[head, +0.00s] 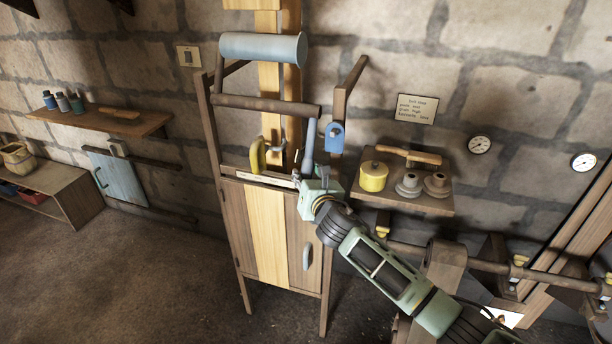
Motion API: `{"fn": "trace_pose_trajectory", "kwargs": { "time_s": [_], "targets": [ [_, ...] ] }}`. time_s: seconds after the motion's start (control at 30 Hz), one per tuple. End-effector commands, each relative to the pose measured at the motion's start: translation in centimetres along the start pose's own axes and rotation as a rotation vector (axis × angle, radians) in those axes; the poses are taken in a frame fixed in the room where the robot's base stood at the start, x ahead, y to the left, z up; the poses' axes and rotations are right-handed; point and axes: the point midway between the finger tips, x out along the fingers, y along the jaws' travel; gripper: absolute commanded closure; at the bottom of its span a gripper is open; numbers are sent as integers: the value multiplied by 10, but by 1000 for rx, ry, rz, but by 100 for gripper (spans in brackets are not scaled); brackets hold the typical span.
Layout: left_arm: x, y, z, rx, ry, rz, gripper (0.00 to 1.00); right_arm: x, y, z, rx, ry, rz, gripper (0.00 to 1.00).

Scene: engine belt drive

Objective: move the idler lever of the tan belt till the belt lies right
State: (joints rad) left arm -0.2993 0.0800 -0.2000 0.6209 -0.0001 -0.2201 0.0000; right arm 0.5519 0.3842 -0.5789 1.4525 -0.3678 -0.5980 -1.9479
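My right gripper (310,180) comes in from the lower right and is at the right end of the wooden cabinet's top edge. An upright blue-grey lever-like bar (310,146) rises right at its fingertips. I cannot tell whether the fingers are closed on the bar or only beside it. A tan vertical band (267,82) runs behind the frame, below a blue-grey roller (262,47). I cannot tell for certain whether this band is the belt or a wooden post. A yellow piece (257,156) and a grey hook-like part stand left of the bar. My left gripper is not in view.
The cabinet (229,225) stands below the frame. A blue plate (335,137) is close right of the gripper. A shelf (405,197) with a yellow tin (373,177) is farther right. Another shelf (103,121) hangs at left. The floor (130,280) at left is clear.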

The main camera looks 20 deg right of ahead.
Motion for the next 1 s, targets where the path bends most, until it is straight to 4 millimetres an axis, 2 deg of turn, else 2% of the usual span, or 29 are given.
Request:
{"fn": "trace_pose_trajectory", "kwargs": {
  "time_s": [0.13,0.43,0.57,0.67,1.0],
  "targets": [
    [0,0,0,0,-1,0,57,0,0,1,2,-1,0,57],
    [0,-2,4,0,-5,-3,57,-1,0,2,4,-2,0,57],
    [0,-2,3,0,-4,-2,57,-8,0,2,3,-3,1,57],
    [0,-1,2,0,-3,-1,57,-21,0,1,2,-2,1,57],
    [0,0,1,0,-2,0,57,-84,0,0,1,-1,1,57]
  ]
}}
